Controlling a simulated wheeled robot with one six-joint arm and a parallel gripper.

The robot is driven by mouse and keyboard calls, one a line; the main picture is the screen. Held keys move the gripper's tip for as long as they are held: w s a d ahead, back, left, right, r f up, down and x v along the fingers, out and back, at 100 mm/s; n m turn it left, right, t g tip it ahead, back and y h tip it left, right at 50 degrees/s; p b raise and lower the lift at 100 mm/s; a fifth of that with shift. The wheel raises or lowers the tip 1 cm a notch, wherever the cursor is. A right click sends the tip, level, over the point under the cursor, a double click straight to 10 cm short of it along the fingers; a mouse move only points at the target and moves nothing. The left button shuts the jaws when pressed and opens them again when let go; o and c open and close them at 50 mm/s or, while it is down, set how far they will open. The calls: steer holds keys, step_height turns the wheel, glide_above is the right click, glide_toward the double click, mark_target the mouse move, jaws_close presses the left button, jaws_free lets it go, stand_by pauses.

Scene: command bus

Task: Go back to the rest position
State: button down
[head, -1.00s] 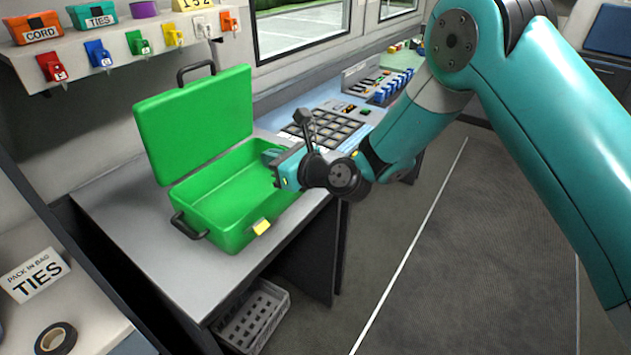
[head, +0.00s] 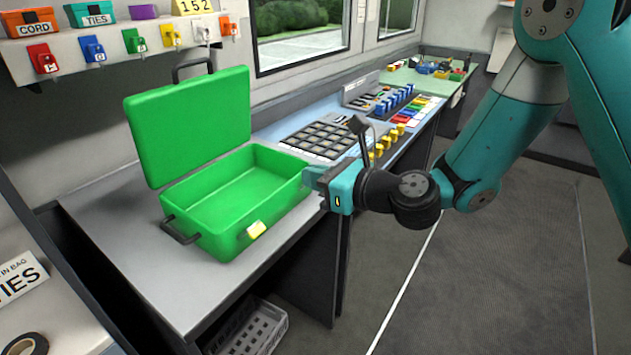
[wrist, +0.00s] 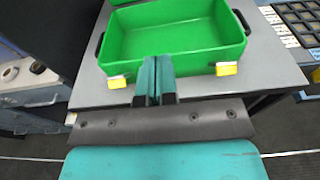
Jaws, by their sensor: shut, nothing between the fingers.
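My gripper (head: 316,181) is shut and empty. In the head view it is just right of the open green case (head: 228,195), close to its right wall. In the wrist view the closed fingers (wrist: 154,77) point at the front wall of the green case (wrist: 180,35), between its two yellow latches. The case stands on the grey desk with its lid (head: 190,120) raised. The inside that I can see is empty.
A keypad panel and coloured switches (head: 393,110) lie on the counter behind my gripper. Coloured padlocks and labelled boxes (head: 92,15) are on the shelf at upper left. A grey crate (head: 255,330) is under the desk. The floor (head: 470,270) at right is clear.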

steer(key=s+r+n+g+h, duration=0.1)
steer(key=s+r+n+g, duration=0.2)
steer(key=s+n, duration=0.4)
steer(key=s+r+n+g, duration=0.2)
steer(key=s+n+g, duration=0.2)
steer(key=n, duration=0.6)
steer(key=s+d+n+g+h, duration=0.3)
steer(key=s+d+n+h, duration=0.4)
steer(key=s+d+n, duration=0.5)
steer(key=s+r+n, duration=0.1)
steer(key=s+n, duration=0.1)
steer(key=n, duration=0.1)
steer(key=shift+s+d+n+h, duration=0.15)
steer(key=shift+s+n+h, duration=0.15)
steer(key=shift+s, duration=0.1)
